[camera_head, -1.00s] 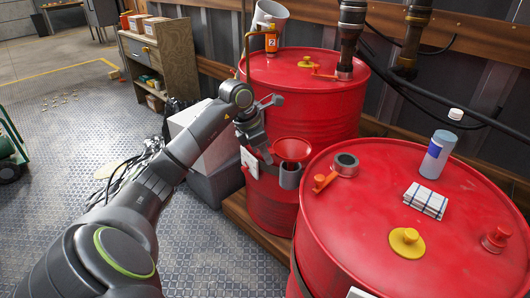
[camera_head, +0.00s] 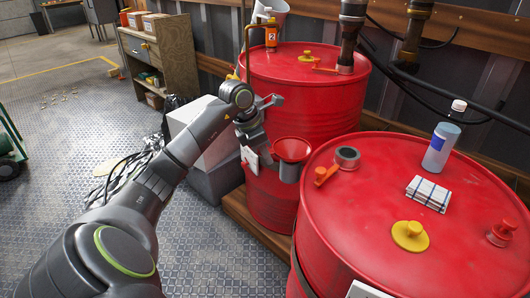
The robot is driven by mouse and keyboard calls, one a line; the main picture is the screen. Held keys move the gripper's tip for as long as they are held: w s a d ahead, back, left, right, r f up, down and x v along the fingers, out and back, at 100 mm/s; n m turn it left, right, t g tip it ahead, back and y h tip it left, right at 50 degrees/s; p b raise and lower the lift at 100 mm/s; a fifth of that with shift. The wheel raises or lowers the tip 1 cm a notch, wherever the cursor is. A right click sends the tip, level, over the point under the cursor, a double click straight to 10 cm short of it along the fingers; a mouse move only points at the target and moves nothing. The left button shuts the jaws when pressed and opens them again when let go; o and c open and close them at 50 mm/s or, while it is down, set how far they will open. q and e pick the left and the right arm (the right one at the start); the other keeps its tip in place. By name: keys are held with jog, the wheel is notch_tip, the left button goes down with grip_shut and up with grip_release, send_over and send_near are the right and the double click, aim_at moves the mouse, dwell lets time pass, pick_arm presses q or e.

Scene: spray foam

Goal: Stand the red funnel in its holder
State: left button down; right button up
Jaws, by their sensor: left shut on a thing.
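The red funnel (camera_head: 292,149) is upright, wide mouth up, at the front of the rear red drum. Directly below it is a grey cup-shaped holder (camera_head: 289,172) at the drum's side. The funnel's narrow end is hidden by the cup, so I cannot tell how deep it sits. My left gripper (camera_head: 270,158) is beside the funnel on its left, shut on it; the fingertips are partly hidden. My right gripper is not in view.
The front red drum (camera_head: 372,245) carries a bottle (camera_head: 440,150), a folded cloth (camera_head: 428,193), a yellow cap (camera_head: 410,235) and a grey ring (camera_head: 347,157).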

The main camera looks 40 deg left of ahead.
pick_arm(q)
jog(key=shift+f, duration=0.2)
jog(key=c, duration=1.2)
grip_release()
jog(key=shift+o, duration=0.2)
jog(key=v, duration=1.7)
jog(key=shift+r+b, duration=0.25)
jog(key=shift+b, duration=0.05)
jog(key=shift+s, duration=0.15)
